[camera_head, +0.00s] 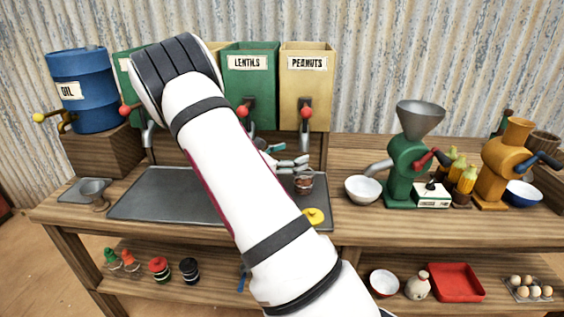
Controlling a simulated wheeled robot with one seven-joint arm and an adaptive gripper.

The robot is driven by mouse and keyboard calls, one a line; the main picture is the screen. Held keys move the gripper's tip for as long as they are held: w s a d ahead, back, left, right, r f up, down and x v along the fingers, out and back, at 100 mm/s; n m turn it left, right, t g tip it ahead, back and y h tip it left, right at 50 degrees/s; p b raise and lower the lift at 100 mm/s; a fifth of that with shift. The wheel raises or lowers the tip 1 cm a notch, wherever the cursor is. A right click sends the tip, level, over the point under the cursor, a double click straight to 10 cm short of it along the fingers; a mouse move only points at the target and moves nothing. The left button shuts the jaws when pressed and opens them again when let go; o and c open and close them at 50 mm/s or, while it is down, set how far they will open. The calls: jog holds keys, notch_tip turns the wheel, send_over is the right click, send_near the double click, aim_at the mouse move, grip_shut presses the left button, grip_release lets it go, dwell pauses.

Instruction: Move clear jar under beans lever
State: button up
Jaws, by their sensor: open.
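A small clear jar (304,184) with something reddish-brown in it stands on the counter, below the peanuts bin (307,85). My gripper (302,165) is open, just above and behind the jar as seen here; whether it touches the jar is not clear. My arm crosses the middle of the view. No label reading beans shows; one bin is mostly hidden behind my arm. The red lever knobs of the lentils bin (250,90) and of the peanuts bin are visible. Another red knob (126,111) shows left of my arm, by a partly hidden green bin (128,78).
A yellow disc (314,216) lies in front of the jar. A white bowl (363,190) and green grinder (405,165) stand to the right. A blue oil barrel (84,90) is far left.

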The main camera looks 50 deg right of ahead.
aim_at(304, 179)
jog(key=shift+w+d+f+n+t+h, duration=0.2)
jog(key=shift+w+d+f+n+h, duration=0.05)
jog(key=shift+w+f+n, duration=0.2)
jog(key=shift+w+d+f+n+t+h, duration=0.2)
jog(key=shift+w+f+n+h, duration=0.05)
jog(key=shift+w+f+n, duration=0.15)
jog(key=shift+f, duration=0.1)
notch_tip(304, 179, down, 8)
jog(key=shift+r+b, duration=0.25)
jog(key=shift+b, duration=0.1)
jog(key=d, duration=0.7)
jog(key=shift+s+d+f, duration=0.15)
jog(key=shift+s+d, duration=0.1)
jog(key=shift+s, duration=0.1)
